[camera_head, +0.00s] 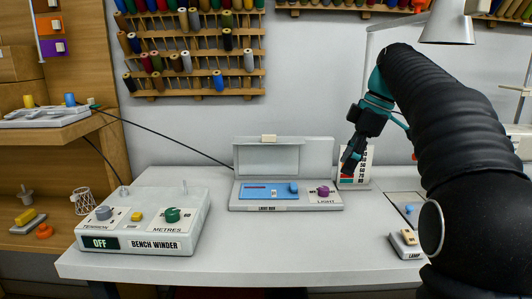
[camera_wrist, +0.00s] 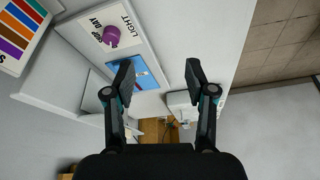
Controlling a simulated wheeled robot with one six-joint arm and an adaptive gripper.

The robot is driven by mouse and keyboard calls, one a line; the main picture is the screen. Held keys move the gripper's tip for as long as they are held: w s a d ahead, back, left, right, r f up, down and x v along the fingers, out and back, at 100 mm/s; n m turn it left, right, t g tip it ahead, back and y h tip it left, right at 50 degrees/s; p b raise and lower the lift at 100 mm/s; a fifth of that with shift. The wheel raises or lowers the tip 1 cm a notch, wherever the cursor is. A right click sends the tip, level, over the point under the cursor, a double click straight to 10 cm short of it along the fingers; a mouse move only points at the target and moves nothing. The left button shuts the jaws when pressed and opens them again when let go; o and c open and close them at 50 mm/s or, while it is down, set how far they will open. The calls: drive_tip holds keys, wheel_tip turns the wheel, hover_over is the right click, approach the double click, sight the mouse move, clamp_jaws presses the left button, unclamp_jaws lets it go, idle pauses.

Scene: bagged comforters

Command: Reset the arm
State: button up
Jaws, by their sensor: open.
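My gripper (camera_wrist: 158,82) is open, and nothing shows between its two dark fingers in the wrist view. In the head view my gripper (camera_head: 350,160) hangs at the end of my black arm, in front of the colour-striped card and to the right of the light box (camera_head: 236,202). The light box has a blue panel, a blue knob and a purple knob (camera_head: 323,191) marked LIGHT. In the wrist view the purple knob (camera_wrist: 111,36) is at the upper left. I cannot tell whether the fingertips touch anything.
A bench winder (camera_head: 150,228) reading OFF stands at the left of the white table (camera_head: 290,260). A colour-striped card (camera_head: 357,178) stands behind my gripper. A lamp switch (camera_head: 407,243) is at the right, beside my arm. The table's front middle is clear.

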drive_tip(key=s+a+f+m+t+h, duration=0.1)
drive_tip(key=s+f+m+t+h, duration=0.1)
drive_tip(key=s+f+m, duration=0.5)
drive_tip(key=s+a+f+m+t+h, duration=0.1)
drive_tip(key=s+a+f+m+t, duration=0.1)
drive_tip(key=s+f+m, duration=0.6)
drive_tip(key=s+f, duration=0.5)
drive_tip(key=s, duration=0.7)
drive_tip(key=shift+s+t+h, duration=0.2)
drive_tip(key=shift+t+h, duration=0.2)
drive_tip(key=shift+f, duration=0.1)
idle(1.0)
